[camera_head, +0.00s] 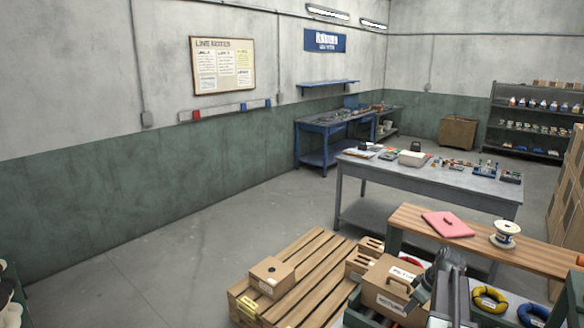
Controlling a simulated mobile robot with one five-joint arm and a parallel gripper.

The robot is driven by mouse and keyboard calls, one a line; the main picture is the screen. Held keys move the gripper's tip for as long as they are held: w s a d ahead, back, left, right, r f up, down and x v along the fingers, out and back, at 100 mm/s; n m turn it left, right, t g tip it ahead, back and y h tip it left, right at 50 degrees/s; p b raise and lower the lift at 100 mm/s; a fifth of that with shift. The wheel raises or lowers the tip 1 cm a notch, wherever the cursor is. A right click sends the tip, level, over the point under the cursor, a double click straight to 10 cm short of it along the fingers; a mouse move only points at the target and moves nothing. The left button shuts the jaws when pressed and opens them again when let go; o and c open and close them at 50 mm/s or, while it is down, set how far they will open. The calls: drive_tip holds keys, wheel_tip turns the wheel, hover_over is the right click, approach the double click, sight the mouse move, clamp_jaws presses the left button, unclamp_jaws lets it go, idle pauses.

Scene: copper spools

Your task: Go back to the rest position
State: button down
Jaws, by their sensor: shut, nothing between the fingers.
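My gripper (417,300) is at the lower right, dark grey and small in the picture, at the end of my folded arm. It looks shut and empty, beside a cardboard box with a handle (382,293). A white spool (506,234) stands upright on the wooden-topped bench (550,257), to the right of and beyond my gripper. A pink pad (447,224) lies on the same bench, left of the spool, with a small dark red item on it. My arm hides part of the bench front.
A yellow coil (488,299) and a blue coil (534,314) lie at the lower right. A grey worktable (430,180) with parts stands behind. The floor (190,265) at left is clear.

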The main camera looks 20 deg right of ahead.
drive_tip(key=w+a+f+n+g+b, duration=0.1)
drive_tip(key=w+a+n, duration=0.15)
drive_tip(key=a, duration=1.15)
drive_tip(key=w+a+f+n+g+b, duration=0.15)
drive_tip(key=w+a, duration=0.25)
drive_tip(key=a, duration=1.1)
drive_tip(key=s+a+f+m, duration=0.1)
drive_tip(key=s+a, duration=0.1)
drive_tip(key=a, duration=0.4)
drive_tip(key=s+a+m, duration=0.1)
drive_tip(key=s+a, duration=0.2)
drive_tip(key=a, duration=0.4)
drive_tip(key=shift+s+d+f+m+g+h, duration=0.1)
drive_tip(key=shift+s+d+m+g+h, duration=0.15)
drive_tip(key=shift+s+m, duration=0.7)
drive_tip(key=shift+s+d+f+m+g+h, duration=0.15)
drive_tip(key=shift+s+m+h, duration=0.25)
drive_tip(key=shift+m, duration=1.1)
drive_tip(key=shift+s+d+m+g+h, duration=0.1)
drive_tip(key=shift+s+d+m+h, duration=0.15)
drive_tip(key=shift+s+m, duration=0.7)
drive_tip(key=shift+w+m, duration=0.3)
